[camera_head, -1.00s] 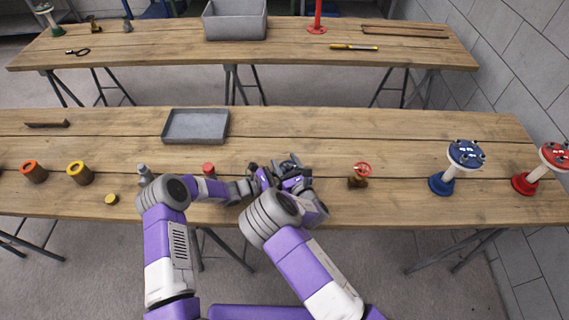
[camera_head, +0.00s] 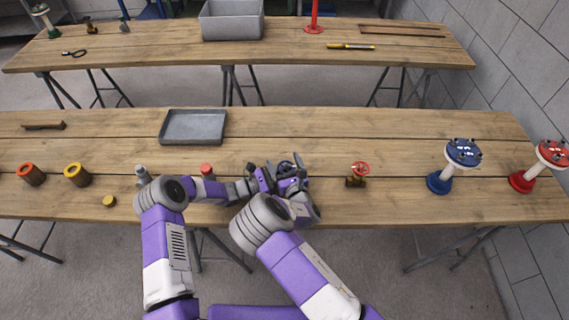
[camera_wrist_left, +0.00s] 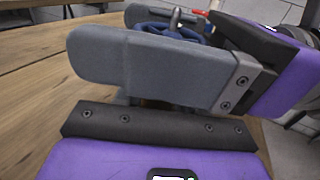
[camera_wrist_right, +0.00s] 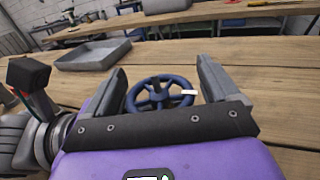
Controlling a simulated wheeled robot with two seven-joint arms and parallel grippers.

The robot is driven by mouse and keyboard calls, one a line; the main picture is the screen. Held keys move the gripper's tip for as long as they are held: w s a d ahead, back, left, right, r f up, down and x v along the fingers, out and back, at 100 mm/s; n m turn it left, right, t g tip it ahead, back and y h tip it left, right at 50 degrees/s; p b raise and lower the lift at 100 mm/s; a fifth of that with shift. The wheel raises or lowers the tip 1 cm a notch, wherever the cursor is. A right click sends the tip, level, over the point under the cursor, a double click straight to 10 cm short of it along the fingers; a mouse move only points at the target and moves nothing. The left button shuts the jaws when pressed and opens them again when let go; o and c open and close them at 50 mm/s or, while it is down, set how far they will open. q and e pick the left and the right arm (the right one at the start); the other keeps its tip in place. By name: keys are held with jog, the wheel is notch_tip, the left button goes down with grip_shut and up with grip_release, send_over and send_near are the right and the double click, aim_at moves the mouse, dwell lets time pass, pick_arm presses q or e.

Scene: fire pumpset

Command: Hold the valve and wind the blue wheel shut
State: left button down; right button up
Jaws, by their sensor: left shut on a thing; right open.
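The blue wheel (camera_wrist_right: 160,94) sits between the two spread fingers of my right gripper (camera_wrist_right: 164,80) in the right wrist view, with a short white mark on its right side. My right gripper is open, with a visible gap to the wheel on either side. The wheel's edge also shows behind the grey fingers in the left wrist view (camera_wrist_left: 165,32). My left gripper (camera_wrist_left: 145,80) is shut on the valve below the wheel; its fingers hide most of the valve body. In the head view my arms cover most of the valve.
A red-wheeled valve (camera_head: 358,172) stands to the right, then a blue-topped stand (camera_head: 463,152) and a red-topped stand (camera_head: 552,152). A grey tray (camera_head: 193,126) lies behind my arms.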

jog(key=shift+s, duration=0.1)
jog(key=v, duration=1.2)
